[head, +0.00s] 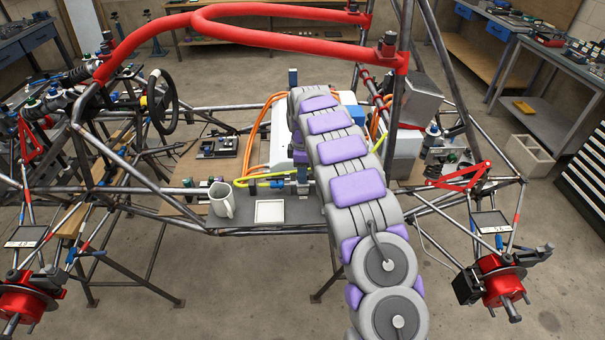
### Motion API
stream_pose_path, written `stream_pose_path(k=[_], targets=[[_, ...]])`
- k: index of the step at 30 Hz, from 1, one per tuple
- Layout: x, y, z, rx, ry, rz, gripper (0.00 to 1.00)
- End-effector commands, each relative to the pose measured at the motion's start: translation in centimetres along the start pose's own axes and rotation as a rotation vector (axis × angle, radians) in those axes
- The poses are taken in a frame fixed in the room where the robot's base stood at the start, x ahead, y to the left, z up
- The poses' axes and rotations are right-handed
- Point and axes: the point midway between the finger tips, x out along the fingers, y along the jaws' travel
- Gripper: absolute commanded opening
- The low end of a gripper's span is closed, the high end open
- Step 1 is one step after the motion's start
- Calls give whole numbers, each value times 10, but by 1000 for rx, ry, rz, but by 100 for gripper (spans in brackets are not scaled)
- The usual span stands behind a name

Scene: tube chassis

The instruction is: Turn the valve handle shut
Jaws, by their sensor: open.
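A mug (221,199) and a white square tray (270,211) sit on the grey panel left of my arm. A yellow hose (262,180) runs behind them. Red roll-bar tubes (290,38) cross above, and an upright tube (402,90) stands close right of the arm.

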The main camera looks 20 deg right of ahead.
Motion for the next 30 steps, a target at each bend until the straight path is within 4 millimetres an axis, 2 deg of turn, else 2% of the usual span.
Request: stream_pose_path(k=[11,25,30], targets=[[6,0,0,0,0,1,43],[6,1,0,0,0,2,0],[6,1,0,0,0,2,0]])
